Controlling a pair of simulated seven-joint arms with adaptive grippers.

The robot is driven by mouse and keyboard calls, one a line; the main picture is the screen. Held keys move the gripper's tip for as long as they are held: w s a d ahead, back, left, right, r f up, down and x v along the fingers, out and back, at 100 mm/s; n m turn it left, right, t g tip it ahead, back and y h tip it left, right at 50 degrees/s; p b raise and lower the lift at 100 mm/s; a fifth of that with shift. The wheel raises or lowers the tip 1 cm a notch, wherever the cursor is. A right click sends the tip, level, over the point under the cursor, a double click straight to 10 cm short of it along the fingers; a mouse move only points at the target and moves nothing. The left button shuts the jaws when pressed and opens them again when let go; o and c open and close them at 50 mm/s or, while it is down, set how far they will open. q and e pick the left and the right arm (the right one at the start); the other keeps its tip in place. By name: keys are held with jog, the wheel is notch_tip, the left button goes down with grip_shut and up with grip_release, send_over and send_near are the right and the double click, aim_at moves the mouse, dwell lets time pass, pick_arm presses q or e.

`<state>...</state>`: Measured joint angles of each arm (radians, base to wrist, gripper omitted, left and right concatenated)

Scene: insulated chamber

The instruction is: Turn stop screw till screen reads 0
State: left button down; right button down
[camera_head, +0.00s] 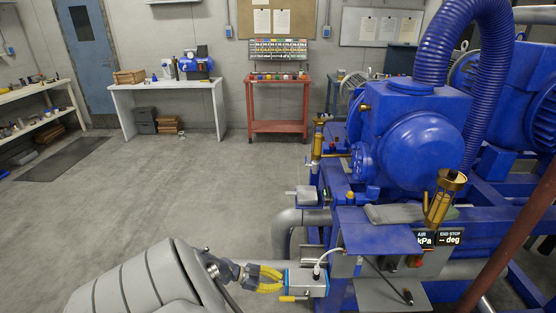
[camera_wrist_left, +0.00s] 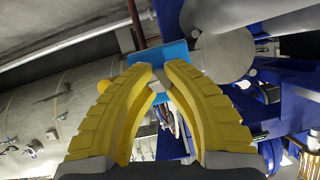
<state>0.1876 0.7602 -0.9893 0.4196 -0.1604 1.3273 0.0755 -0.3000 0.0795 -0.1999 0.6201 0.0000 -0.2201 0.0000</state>
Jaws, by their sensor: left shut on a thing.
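My left gripper (camera_head: 279,279), with ribbed yellow fingers, reaches the left side of a small blue and white box (camera_head: 308,285) on the machine's front. In the left wrist view, the fingertips (camera_wrist_left: 160,74) are shut on a small grey piece, which looks like the stop screw (camera_wrist_left: 157,84), in front of the box's blue face (camera_wrist_left: 152,54). The fingers partly hide the screw. The screen (camera_head: 437,239) shows "AIR" with "kPa" and "END STOP" with "-- deg". My right gripper is not in view.
A yellow handle (camera_head: 292,298) sticks out low on the box, just below my left gripper. A grey pipe (camera_head: 283,232) bends down behind it. The large blue machine (camera_head: 405,130) fills the right side.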

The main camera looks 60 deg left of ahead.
pick_arm(q)
jog(key=shift+n, duration=0.3)
dwell(0.4)
jog(key=c, duration=1.2)
grip_release()
jog(key=v, duration=1.2)
jog(key=shift+w+a+r, duration=0.1)
